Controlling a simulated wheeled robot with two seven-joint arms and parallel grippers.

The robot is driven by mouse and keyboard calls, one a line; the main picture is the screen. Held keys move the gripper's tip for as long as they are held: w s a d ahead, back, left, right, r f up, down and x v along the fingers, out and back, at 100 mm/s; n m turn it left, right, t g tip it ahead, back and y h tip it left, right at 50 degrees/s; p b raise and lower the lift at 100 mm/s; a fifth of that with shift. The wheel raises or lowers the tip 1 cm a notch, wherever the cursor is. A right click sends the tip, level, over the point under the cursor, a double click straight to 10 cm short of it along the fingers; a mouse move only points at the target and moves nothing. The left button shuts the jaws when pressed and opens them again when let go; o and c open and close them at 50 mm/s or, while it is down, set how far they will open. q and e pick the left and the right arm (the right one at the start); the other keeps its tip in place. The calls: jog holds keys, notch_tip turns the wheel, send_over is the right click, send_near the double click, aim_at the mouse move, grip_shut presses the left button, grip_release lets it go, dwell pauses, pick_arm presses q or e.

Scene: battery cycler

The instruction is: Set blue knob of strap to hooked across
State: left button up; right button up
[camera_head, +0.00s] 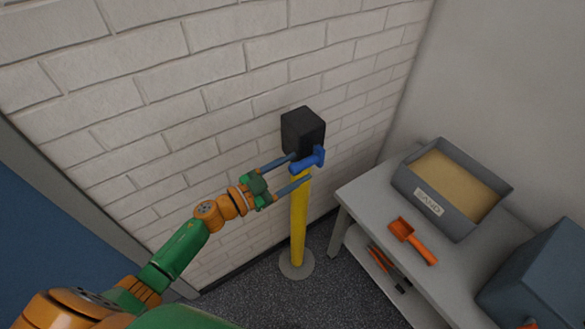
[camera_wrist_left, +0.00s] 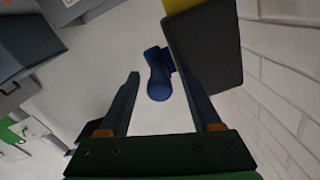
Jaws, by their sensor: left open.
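The blue knob (camera_head: 308,160) sticks out from the front of a black box (camera_head: 303,131) on top of a yellow post (camera_head: 298,222), close to the brick wall. My left gripper (camera_head: 297,167) is open, with its two blue-grey fingers reaching toward the knob. In the left wrist view the knob (camera_wrist_left: 159,82) lies ahead between the fingertips of the gripper (camera_wrist_left: 161,78), nearer the right finger, with the black box (camera_wrist_left: 205,60) behind it to the right. I cannot tell whether a finger touches it. No strap can be made out. My right gripper is not in view.
A grey table (camera_head: 372,205) stands to the right, holding a sand tray (camera_head: 457,217), an orange scoop (camera_head: 413,240) and a blue-grey box (camera_head: 545,283). The white brick wall (camera_head: 160,80) is close behind the post. Floor around the post's round base (camera_head: 296,265) is clear.

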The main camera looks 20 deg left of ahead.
pick_arm(q)
jog(key=shift+s, duration=0.1)
grip_shut()
dwell(1.2)
